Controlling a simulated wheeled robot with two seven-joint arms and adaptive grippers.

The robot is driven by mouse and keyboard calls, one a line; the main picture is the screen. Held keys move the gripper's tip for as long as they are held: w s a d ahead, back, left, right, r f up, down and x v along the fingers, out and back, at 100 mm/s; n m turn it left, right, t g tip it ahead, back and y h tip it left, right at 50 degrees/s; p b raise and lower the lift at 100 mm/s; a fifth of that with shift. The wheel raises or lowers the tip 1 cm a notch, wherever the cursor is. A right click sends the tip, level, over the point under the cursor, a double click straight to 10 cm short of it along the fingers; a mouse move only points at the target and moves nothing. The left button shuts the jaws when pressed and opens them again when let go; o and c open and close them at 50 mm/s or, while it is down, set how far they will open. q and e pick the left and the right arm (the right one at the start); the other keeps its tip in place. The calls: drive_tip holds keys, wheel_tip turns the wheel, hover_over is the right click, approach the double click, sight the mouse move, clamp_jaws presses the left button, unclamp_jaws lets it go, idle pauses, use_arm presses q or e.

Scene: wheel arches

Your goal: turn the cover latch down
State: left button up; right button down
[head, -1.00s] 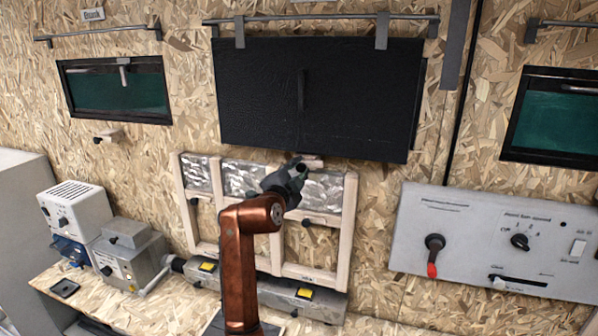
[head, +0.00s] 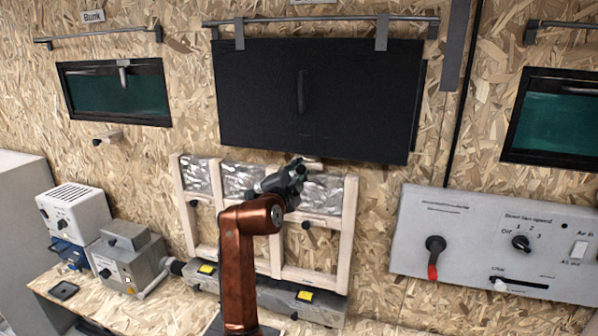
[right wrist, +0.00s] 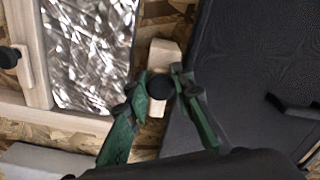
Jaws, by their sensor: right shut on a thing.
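The black cover (head: 315,95) hangs flat on the wall from a rail, with a dark handle in its middle. The cover latch is a small pale wooden block (head: 315,163) at the cover's lower edge; it also shows in the right wrist view (right wrist: 165,58). Its round black knob (right wrist: 160,87) sits between the fingers of my right gripper (right wrist: 161,82). My right gripper (head: 297,170) is shut on this knob and hides it in the head view. The block lies close beside the cover's edge. My left gripper is in neither view.
A wooden frame with foil panels (head: 348,235) stands just below the latch. A grey control panel (head: 470,245) is on the right. Grey boxes (head: 130,260) stand at the left. A similar wooden latch (head: 110,136) sits under the left window.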

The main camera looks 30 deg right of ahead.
drive_tip(key=shift+s+r, duration=0.1)
idle(0.7)
drive_tip(key=c, duration=1.7)
unclamp_jaws()
drive_tip(key=shift+s, duration=0.15)
drive_tip(key=shift+o, duration=0.2)
drive_tip(key=v, duration=1.1)
drive_tip(key=shift+a, duration=0.4)
drive_tip(key=shift+s, duration=0.1)
